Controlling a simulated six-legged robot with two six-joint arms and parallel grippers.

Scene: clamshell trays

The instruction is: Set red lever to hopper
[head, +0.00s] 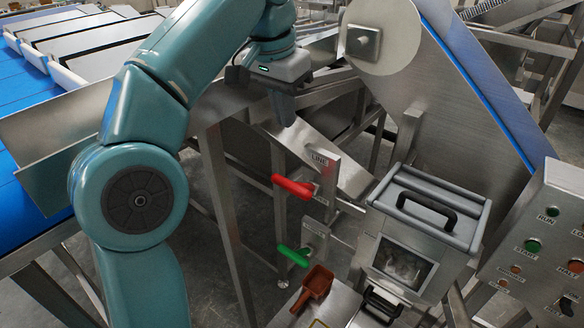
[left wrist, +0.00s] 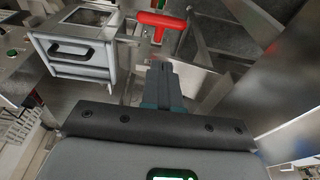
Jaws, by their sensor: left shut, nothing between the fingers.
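The red lever (head: 293,186) sticks out to the left from a metal plate on the frame. The plate reads LINE above the lever; a smaller label below it is too small to read. The handle lies nearly level, tilted slightly down to the right. My left gripper (head: 283,115) hangs above it, shut and empty, apart from the lever. In the left wrist view my shut fingers (left wrist: 160,72) point toward the red lever (left wrist: 160,20), with a gap between. My right gripper is not in view.
A green lever (head: 293,256) sits below on its own plate. A brown scoop (head: 315,288) lies lower down. A steel box with a black-handled lid (head: 428,207) stands to the right, beside a button panel (head: 545,245). A sloping metal chute and frame posts surround my gripper.

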